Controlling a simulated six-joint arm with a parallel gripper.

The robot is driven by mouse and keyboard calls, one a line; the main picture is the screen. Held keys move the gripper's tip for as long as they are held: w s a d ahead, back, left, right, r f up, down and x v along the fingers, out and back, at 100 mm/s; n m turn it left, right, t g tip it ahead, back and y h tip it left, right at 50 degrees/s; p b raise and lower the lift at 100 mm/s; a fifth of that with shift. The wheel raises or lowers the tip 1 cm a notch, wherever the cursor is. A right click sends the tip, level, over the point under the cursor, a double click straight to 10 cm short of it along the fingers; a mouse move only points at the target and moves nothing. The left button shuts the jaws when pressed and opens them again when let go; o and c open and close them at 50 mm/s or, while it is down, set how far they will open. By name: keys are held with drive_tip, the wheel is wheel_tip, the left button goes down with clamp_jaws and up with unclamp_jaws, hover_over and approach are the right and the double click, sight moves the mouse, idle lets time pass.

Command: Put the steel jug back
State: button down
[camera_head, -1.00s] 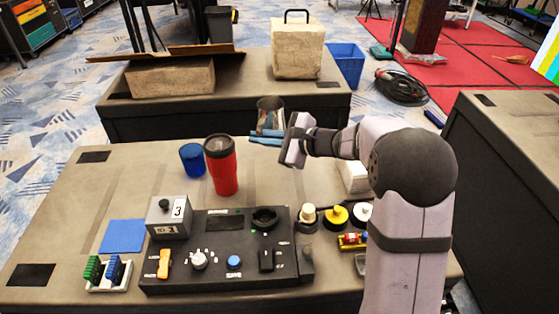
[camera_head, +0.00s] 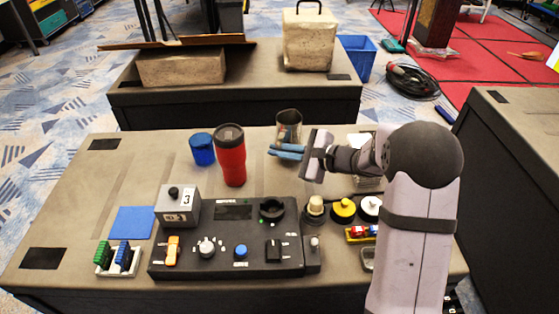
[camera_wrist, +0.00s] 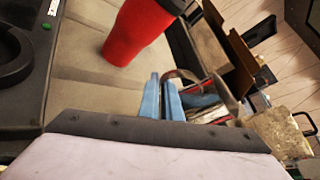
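The steel jug (camera_head: 288,122) is behind my gripper's blue fingers (camera_head: 287,151), at the far side of the near table (camera_head: 90,180). My gripper is shut on the jug, seemingly at its handle, and its fingers hide the lower part. In the wrist view the two blue fingers (camera_wrist: 163,98) lie close together, with the shiny jug (camera_wrist: 208,98) just right of them. I cannot tell whether the jug's base touches the table.
A red tumbler (camera_head: 231,160) and a blue cup (camera_head: 202,149) stand left of the jug. A black control panel (camera_head: 215,268) and several round knobs (camera_head: 343,210) are nearer. A blue mat (camera_head: 133,222) lies at left. A second table (camera_head: 255,95) is behind.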

drive_tip(key=shift+f, duration=1.8)
drive_tip(key=shift+f+b, duration=0.15)
drive_tip(key=shift+b, duration=0.15)
drive_tip(key=c, duration=2)
unclamp_jaws()
drive_tip(key=shift+r+p, duration=0.2)
drive_tip(key=shift+p, duration=0.1)
drive_tip(key=v, duration=1.2)
drive_tip(key=shift+s+f+b, duration=0.1)
drive_tip(key=shift+f+b, duration=0.05)
drive_tip(key=shift+b, duration=0.15)
drive_tip(key=shift+a, duration=0.15)
